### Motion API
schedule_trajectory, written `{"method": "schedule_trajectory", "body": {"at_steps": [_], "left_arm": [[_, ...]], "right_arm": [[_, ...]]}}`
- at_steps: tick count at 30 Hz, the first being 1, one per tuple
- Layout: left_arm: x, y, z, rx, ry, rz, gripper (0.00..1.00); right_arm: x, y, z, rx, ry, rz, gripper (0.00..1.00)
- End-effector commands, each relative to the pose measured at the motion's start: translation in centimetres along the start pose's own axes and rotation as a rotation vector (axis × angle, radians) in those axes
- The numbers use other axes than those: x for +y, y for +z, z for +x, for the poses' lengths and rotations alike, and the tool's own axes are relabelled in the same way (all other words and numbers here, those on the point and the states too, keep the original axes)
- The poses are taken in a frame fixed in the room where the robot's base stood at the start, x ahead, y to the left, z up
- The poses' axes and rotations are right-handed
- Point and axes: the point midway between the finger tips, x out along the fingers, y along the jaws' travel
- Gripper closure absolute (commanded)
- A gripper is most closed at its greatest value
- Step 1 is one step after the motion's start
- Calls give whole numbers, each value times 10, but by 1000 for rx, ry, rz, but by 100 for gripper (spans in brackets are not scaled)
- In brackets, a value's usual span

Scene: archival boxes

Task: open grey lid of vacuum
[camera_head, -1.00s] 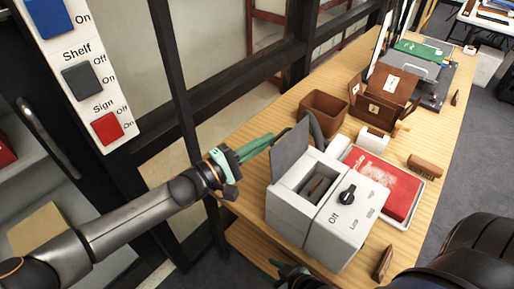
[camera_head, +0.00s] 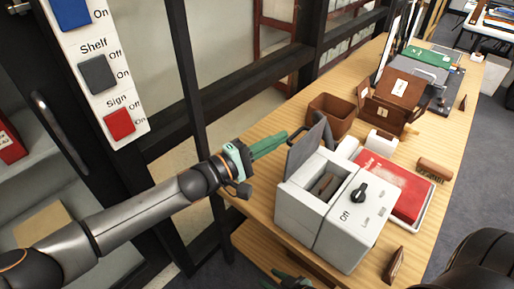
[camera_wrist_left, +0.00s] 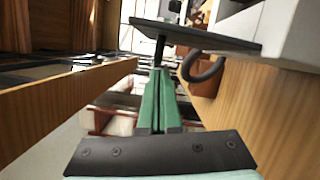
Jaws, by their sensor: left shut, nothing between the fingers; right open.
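The vacuum (camera_head: 340,222) is a white box with a black dial, standing on the wooden table. Its grey lid (camera_head: 305,147) stands raised at the left edge, so the top opening shows a brown item inside. My left gripper (camera_head: 284,136), with green fingers, is shut and empty just left of the lid, beside its outer face. In the left wrist view the shut fingers (camera_wrist_left: 160,75) point forward, with the dark lid (camera_wrist_left: 205,36) above them and apart from the fingertips. My right gripper (camera_head: 290,281) shows only in part at the bottom edge, open, low in front of the vacuum.
A black curved hose or handle (camera_wrist_left: 206,72) lies near the lid. Behind stand a brown open box (camera_head: 332,117) and a brown case (camera_head: 395,95). A red book (camera_head: 395,185) lies in a tray right of the vacuum. A dark metal frame (camera_head: 190,90) runs left of the table.

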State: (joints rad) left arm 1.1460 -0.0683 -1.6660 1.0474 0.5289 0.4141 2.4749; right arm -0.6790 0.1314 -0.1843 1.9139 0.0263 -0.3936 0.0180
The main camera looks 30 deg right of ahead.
Motion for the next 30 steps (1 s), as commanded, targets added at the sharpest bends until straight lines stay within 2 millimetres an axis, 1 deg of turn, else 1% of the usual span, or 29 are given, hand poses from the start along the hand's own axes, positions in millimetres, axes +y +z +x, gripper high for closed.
{"method": "schedule_trajectory", "body": {"at_steps": [5, 12, 18, 21, 24, 30], "left_arm": [[0, -2, -25, 4, 0, -2, 100], [-1, -2, -72, 3, 0, -1, 100], [0, -2, -104, 3, 0, 0, 100], [0, -2, -113, 3, 0, 0, 100], [0, -1, -118, 1, 0, 0, 100], [0, -1, -120, 1, 1, 0, 100]], "right_arm": [[0, 0, 0, 0, 0, 0, 58], [0, 2, 2, 0, 0, 0, 58], [0, 4, 3, 0, 0, 0, 58], [0, 4, 4, 0, 0, 0, 58], [0, 4, 4, 0, 0, 0, 58], [0, 4, 4, 0, 0, 0, 58]]}}
